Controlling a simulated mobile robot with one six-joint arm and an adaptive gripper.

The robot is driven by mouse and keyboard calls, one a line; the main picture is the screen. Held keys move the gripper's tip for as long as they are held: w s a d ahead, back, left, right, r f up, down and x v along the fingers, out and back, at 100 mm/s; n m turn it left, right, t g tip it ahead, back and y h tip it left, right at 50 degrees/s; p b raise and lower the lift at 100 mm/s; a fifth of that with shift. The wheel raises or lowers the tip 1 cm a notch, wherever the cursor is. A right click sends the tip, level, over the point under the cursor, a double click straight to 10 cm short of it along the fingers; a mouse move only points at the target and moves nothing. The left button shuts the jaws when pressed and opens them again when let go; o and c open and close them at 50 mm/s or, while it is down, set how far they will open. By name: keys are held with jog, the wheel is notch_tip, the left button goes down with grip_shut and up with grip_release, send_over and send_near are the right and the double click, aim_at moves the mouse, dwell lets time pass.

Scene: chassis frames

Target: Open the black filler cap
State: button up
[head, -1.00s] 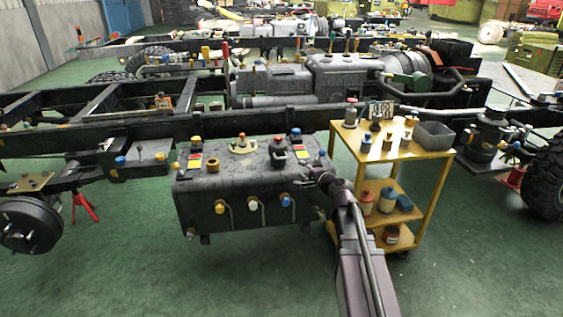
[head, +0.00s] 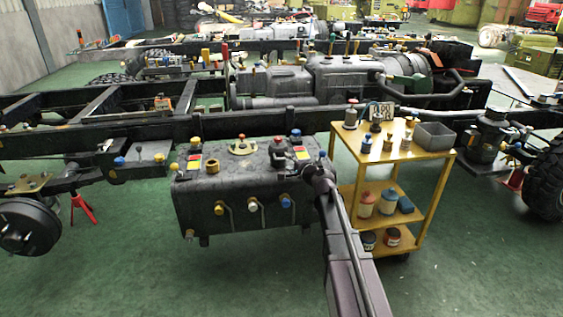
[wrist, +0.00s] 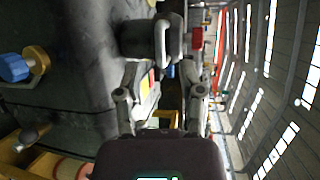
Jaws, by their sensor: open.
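The black filler cap (head: 278,147) stands upright on top of the dark tank (head: 222,180), towards its right side. In the wrist view the cap (wrist: 137,38) lies sideways at the top, with a grey loop handle (wrist: 166,42) on it. My gripper (wrist: 160,78) is open and empty, its two fingers spread below the cap and handle and apart from them. In the head view my gripper (head: 300,163) is just right of the cap, above the tank's right end; my own arm partly hides its fingers and that end of the tank.
A cap with yellow and red parts (head: 241,145) and several small coloured knobs sit on the tank. Yellow, white and blue plugs line its front. A yellow cart (head: 437,195) with bottles stands close at the right. A dark chassis rail (head: 240,124) runs behind the tank.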

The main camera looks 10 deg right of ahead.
aim_at(282, 159)
jog(key=shift+b+x, duration=0.4)
jog(key=shift+x, duration=2.3)
grip_shut()
